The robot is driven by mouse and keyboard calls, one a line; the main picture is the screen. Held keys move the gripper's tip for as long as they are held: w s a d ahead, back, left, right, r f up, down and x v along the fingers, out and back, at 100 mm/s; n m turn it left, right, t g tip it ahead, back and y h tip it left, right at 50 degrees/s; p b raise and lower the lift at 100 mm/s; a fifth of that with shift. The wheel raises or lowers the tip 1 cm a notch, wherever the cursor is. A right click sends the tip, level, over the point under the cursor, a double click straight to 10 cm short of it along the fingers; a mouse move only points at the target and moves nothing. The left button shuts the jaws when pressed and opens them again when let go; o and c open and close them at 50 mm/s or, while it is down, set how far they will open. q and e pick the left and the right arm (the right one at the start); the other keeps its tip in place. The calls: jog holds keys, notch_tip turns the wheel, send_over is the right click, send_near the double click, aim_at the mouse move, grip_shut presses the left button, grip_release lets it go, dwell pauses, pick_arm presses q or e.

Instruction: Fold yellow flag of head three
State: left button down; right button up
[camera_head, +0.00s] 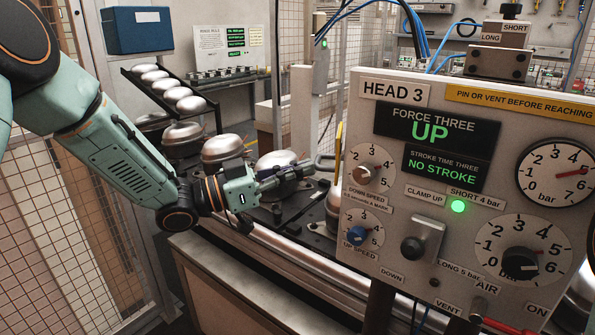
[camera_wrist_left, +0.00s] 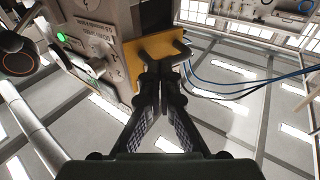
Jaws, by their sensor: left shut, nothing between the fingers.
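The head 3 panel (camera_head: 400,90) stands at the right in the head view, with lit displays reading UP and NO STROKE. A yellow plate (camera_wrist_left: 176,48), which looks like the flag, sticks out from the side of a grey box in the left wrist view. A thin yellow edge (camera_head: 338,146) shows at the panel's left side in the head view. My left gripper (camera_head: 303,171) is shut and empty, left of the panel. In the wrist view its closed fingertips (camera_wrist_left: 162,80) overlap the plate's lower edge; I cannot tell whether they touch. My right gripper is out of view.
Metal domes (camera_head: 222,147) stand on a conveyor behind my left gripper, and more sit on a sloped rack (camera_head: 170,88). The panel carries knobs, gauges and a clamp lever (camera_head: 413,247). Blue hoses (camera_wrist_left: 225,90) hang right of the plate. Mesh fencing (camera_head: 60,220) stands at the left.

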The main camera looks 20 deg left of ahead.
pick_arm(q)
jog(key=w+m+g+h, duration=0.1)
jog(key=w+d+m+g+h, duration=0.1)
jog(key=w+g, duration=0.1)
jog(key=shift+w+g, duration=0.2)
jog(key=shift+g, duration=0.1)
jog(key=shift+f, duration=0.1)
jog(key=v, duration=1.2)
jog(key=shift+a, duration=0.1)
jog(key=shift+f, duration=0.1)
